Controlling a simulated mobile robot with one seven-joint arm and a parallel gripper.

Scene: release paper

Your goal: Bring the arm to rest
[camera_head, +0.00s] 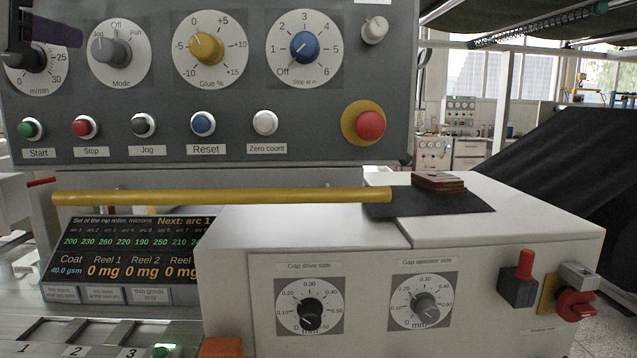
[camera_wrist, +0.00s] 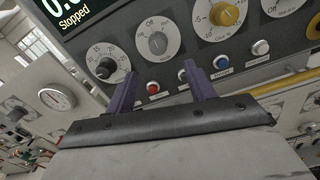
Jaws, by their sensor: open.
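My gripper (camera_wrist: 160,72) shows in the wrist view with its two purple fingers well apart and nothing between them. The fingers point toward the grey control panel (camera_wrist: 262,55), over the area of its dials and coloured buttons. In the head view part of my gripper (camera_head: 42,30) shows at the top left corner, in front of the m/min dial, whose upper part it hides. From these views I cannot tell how far the fingertips are from the panel. The rest of my arm is out of the head view.
The panel (camera_head: 330,120) carries the Mode knob (camera_head: 110,51), buttons and a red stop button (camera_head: 370,125). Below, a yellow bar (camera_head: 220,195) runs across to a white housing (camera_head: 240,240) with two gap dials. A small reddish block (camera_head: 438,181) lies on a black pad. The display reads Stopped.

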